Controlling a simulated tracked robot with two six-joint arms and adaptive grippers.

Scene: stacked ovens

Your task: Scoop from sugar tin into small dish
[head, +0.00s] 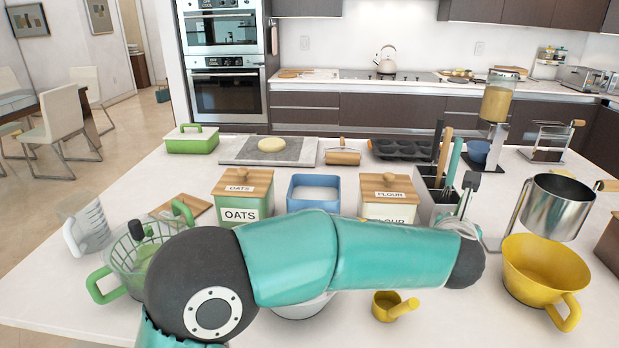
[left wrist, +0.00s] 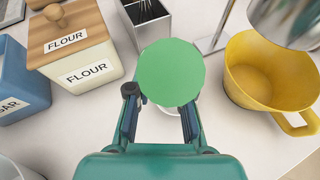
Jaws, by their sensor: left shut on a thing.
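The open blue sugar tin (head: 315,194) stands behind my left arm with white sugar inside. Its side with part of a sugar label shows at the left edge of the left wrist view (left wrist: 18,85). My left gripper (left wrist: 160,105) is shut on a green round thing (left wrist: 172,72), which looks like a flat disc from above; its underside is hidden. In the head view the grip is not clear. A white round rim shows partly beneath the disc; I cannot tell if it is the small dish. A white bowl (head: 303,307) is mostly hidden under my left arm. My right gripper is out of view.
A flour tin (head: 390,197) and an oats tin (head: 240,200) flank the sugar tin. A yellow bowl with a handle (head: 545,262) stands at right, below a metal sifter (head: 555,207). A small yellow cup (head: 385,307) is in front.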

